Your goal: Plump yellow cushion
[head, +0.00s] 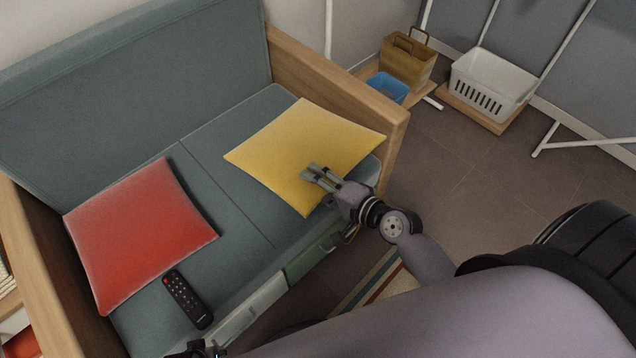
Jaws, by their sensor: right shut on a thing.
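The yellow cushion (290,140) lies on the right seat of the grey-green sofa (215,160), beside the wooden armrest. My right gripper (313,173) is at the cushion's near side, its fingers shut on the cushion's fabric. The part of the cushion under the fingers is hidden. Only a small dark part of my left gripper (205,350) shows at the bottom edge; its fingers cannot be made out.
A red cushion (140,232) lies on the left seat, with a black remote (187,298) in front of it. A brown basket (407,62), a blue bin (386,88) and a white laundry basket (490,82) stand beyond the right armrest (340,90).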

